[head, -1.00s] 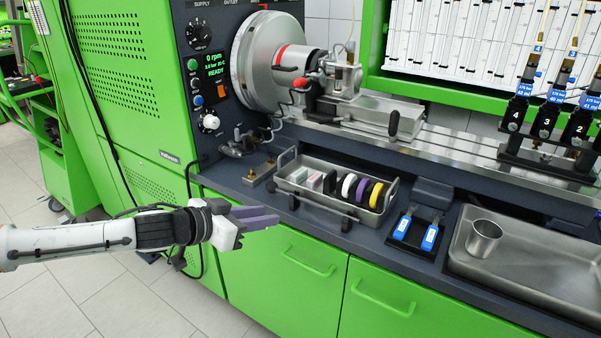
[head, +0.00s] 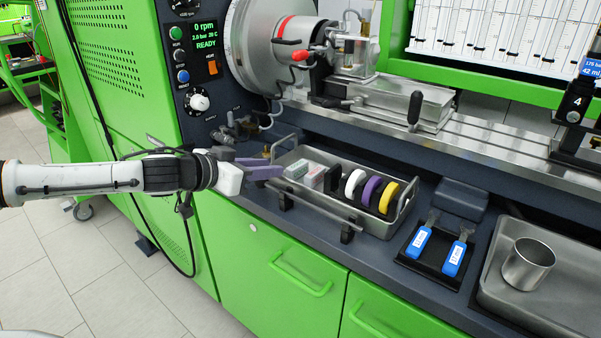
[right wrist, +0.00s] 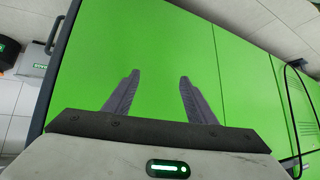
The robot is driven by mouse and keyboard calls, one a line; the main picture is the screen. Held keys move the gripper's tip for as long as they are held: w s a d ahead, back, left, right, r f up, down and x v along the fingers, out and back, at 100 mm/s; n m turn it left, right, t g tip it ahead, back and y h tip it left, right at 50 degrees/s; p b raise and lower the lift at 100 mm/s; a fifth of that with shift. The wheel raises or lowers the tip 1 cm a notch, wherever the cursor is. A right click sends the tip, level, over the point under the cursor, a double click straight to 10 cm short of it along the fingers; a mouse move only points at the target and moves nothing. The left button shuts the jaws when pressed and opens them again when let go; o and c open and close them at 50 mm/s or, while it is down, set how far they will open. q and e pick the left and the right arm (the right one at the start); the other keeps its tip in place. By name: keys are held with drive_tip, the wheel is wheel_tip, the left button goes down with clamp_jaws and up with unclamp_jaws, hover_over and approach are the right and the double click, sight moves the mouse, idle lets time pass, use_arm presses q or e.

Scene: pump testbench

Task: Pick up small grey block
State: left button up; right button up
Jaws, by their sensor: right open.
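No small grey block can be made out for certain. A dark grey block-like shape (head: 463,197) sits on the bench behind the blue-handled tools; I cannot tell if it is the block or a bench part. My left gripper (head: 277,165) reaches in from the left, its fingers pointing right at the left end of the metal tray (head: 372,222). The fingers are seen nearly edge-on, so their gap is unclear; nothing is visible in them. My right gripper (right wrist: 158,75) is open and empty in the right wrist view, in front of green panels.
The tray holds small boxes (head: 306,172) and white, purple, yellow and black discs (head: 371,190). Two blue-handled tools (head: 438,248) lie in a black holder. A metal cup (head: 528,264) stands in a larger tray at right. The chuck and rail (head: 470,132) bound the bench behind.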

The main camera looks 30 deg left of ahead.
sight(296, 165)
use_arm(q)
drive_tip(key=p+x, duration=0.2)
drive_tip(key=x, duration=0.1)
drive_tip(key=shift+w+d, duration=0.1)
drive_tip(key=shift+w, duration=0.25)
drive_tip(key=shift+w+f, duration=0.2)
drive_tip(key=shift+w, duration=0.15)
drive_tip(key=p+x, duration=0.1)
drive_tip(key=x, duration=0.3)
drive_tip(key=shift+r, duration=0.15)
drive_tip(key=shift+w+f, duration=0.35)
drive_tip(key=shift+w, duration=0.2)
clamp_jaws()
